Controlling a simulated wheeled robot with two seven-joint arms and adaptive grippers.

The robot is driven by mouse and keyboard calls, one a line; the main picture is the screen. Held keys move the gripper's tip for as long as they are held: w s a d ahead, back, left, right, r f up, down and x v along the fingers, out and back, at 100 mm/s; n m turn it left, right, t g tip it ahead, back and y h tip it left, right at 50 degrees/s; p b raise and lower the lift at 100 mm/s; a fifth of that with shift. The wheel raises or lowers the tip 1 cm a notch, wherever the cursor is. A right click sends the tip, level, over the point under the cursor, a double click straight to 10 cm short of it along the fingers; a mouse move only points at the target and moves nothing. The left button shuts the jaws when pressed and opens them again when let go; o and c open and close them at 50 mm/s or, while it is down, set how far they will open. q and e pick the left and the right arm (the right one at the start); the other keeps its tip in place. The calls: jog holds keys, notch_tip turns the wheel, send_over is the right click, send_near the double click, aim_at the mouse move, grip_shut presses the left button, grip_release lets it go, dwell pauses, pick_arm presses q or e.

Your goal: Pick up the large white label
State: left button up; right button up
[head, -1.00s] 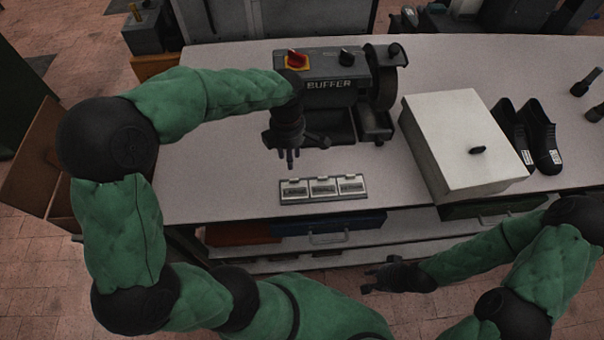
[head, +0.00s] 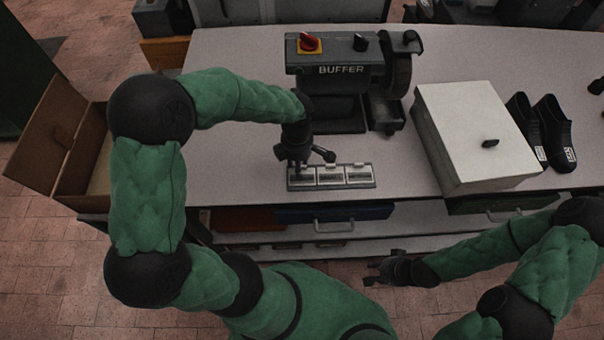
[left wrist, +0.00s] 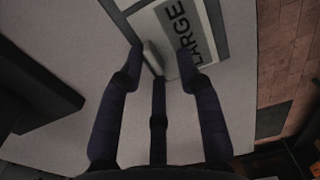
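A metal label tray (head: 331,185) with three compartments lies near the table's front edge, each compartment showing a white label. In the left wrist view, a plate with the word LARGE (left wrist: 180,32) is close ahead of the fingers. A small pale block (left wrist: 153,58) shows between the fingertips; I cannot tell whether it is the large white label. My left gripper (head: 294,164) points down at the tray's left compartment and partly hides it. Its three fingers (left wrist: 160,68) are spread open and hold nothing. My right gripper (head: 372,272) is open and empty, in front of the table.
A buffer machine (head: 338,70) stands behind the tray. A white box (head: 472,125) with a black knob is to the right, with black shoes (head: 552,135) beyond it. An open cardboard box (head: 55,135) is left of the table. Bare tabletop lies left of my left gripper.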

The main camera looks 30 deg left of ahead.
pick_arm(q)
grip_shut()
jog(key=shift+r, duration=0.1)
dwell(0.3)
